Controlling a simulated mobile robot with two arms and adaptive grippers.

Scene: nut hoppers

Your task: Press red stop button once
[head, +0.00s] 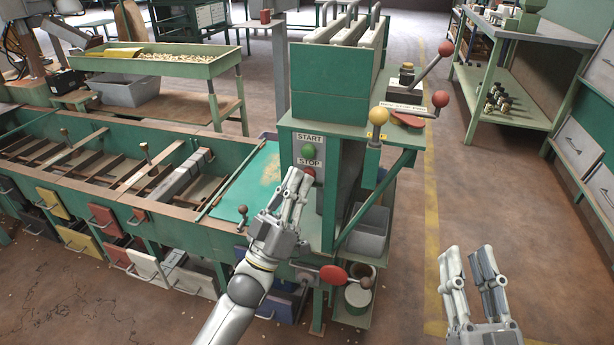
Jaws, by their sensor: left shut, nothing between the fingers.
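A green machine carries a grey panel with a START label (309,137), a green button (308,151) and a STOP label (309,162). The red stop button (309,172) shows just under the STOP label, partly covered by my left gripper (298,179). My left gripper is shut and empty, its fingertips at the button in the picture; I cannot tell whether they touch it. My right gripper (468,255) is open and empty, out over the floor at the lower right, away from the panel.
Levers with a yellow knob (375,142) and red knobs (440,98) stick out right of the panel. A red paddle handle (333,274) sits below it. A long green hopper bench (110,205) with coloured drawers extends left. Floor is clear around my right gripper.

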